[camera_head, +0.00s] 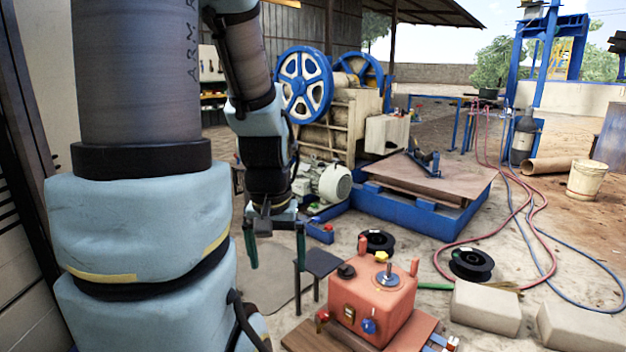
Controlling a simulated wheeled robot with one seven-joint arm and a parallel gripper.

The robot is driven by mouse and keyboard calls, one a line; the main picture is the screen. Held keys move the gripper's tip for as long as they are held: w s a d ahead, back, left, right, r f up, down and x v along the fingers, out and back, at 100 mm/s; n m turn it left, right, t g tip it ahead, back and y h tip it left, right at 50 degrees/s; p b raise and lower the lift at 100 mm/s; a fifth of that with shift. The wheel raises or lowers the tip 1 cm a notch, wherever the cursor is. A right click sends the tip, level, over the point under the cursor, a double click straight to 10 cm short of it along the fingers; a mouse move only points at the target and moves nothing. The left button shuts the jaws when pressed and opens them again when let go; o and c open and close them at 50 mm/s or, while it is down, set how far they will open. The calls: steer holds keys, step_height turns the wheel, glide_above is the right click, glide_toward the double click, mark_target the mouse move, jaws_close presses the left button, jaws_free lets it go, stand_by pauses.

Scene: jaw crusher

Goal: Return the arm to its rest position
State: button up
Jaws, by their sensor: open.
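My arm fills the left side of the head view, with its thick lower links close to the camera and its upper link coming down from the top. My gripper (275,250) hangs at the end of the arm, pointing down. Its two dark green fingers are apart and nothing shows between them. It is above the ground, left of the red control box (375,295) and in front of the grey motor (328,182). The arm's upper joints are partly cut off by the top edge.
The jaw crusher with blue flywheels (304,84) stands behind. A blue-framed platform (425,212) is at the centre right. Black spools (471,265), concrete blocks (485,308), hoses and a bucket (587,180) lie to the right. A small dark stool (317,264) stands close right of my gripper.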

step_height(320, 180, up, 14)
steer(key=p, duration=1.1)
steer(key=shift+p, duration=0.4)
